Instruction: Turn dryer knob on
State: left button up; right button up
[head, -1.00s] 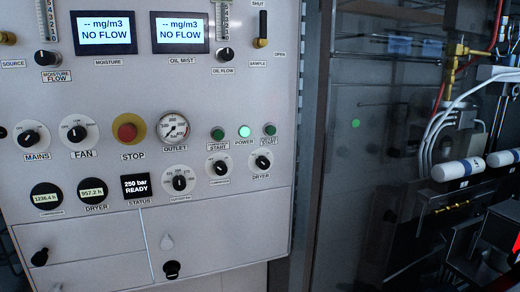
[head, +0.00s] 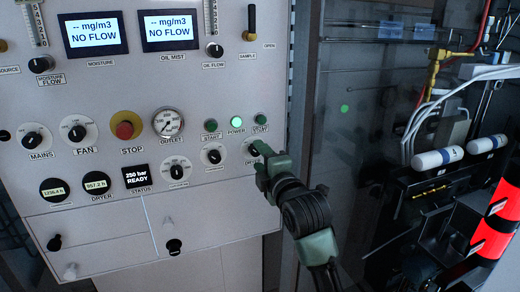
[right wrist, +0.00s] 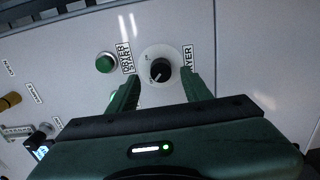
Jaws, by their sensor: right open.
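The dryer knob (right wrist: 160,70) is a black knob on a white round plate. In the right wrist view it sits between and just beyond the tips of my open right gripper (right wrist: 158,88), with a gap on each side. In the head view the right gripper (head: 262,158) reaches the panel from the lower right and covers much of the dryer knob and part of its label. I cannot tell whether the fingers touch the knob. My left gripper is not in view.
The green dryer start button (right wrist: 106,63) is close beside the knob. Another knob (head: 214,156) is left of the gripper, and the red stop button (head: 125,130) is further left.

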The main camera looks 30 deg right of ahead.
aim_at(255, 151)
jog(key=shift+x, duration=0.95)
jog(key=shift+w+d, duration=0.1)
jog(key=shift+d, duration=0.05)
grip_shut()
